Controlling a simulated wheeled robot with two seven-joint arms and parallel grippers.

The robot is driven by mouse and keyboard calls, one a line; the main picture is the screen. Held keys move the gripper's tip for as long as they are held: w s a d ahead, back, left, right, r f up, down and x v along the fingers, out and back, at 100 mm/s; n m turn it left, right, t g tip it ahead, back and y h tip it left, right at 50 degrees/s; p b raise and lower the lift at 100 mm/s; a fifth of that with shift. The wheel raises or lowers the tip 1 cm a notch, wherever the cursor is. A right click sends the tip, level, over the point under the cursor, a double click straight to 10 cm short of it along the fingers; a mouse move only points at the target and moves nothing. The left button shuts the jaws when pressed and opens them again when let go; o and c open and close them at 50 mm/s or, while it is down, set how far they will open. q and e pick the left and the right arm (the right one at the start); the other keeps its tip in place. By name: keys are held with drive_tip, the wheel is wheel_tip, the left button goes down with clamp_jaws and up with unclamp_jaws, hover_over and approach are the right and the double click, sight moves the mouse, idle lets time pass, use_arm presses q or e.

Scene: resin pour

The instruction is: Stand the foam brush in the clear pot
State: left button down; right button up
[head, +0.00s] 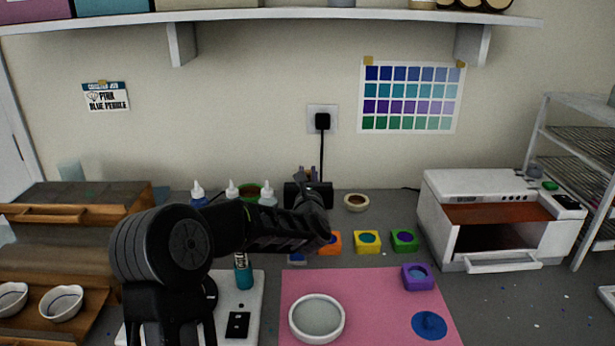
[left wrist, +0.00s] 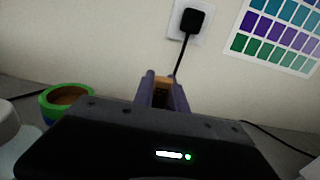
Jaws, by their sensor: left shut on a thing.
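My left gripper (head: 307,178) reaches out over the back of the counter towards the wall. In the left wrist view its two purple-grey fingers (left wrist: 162,92) are closed on a small tan-orange piece (left wrist: 162,84). This looks like part of the foam brush, but most of it is hidden behind the gripper body. I cannot make out the clear pot for certain. A pale translucent vessel (head: 69,171) stands at the far left by the wooden drawers and may be it. My right gripper is not in view.
Squeeze bottles (head: 197,190) and a green tape roll (left wrist: 66,101) stand at the back. Orange, yellow (head: 367,242), green and purple (head: 418,277) blocks, a white round dish (head: 316,319) and a blue disc (head: 429,325) are by or on the pink mat (head: 375,300). A white open-fronted machine (head: 435,218) stands right.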

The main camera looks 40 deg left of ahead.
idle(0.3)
use_arm(q)
drive_tip(key=c, duration=1.3)
unclamp_jaws()
drive_tip(key=shift+o, duration=0.2)
drive_tip(key=shift+s+f, duration=0.1)
drive_tip(key=b+v, duration=0.2)
drive_tip(key=v, duration=0.5)
drive_tip(key=shift+s+d, duration=0.25)
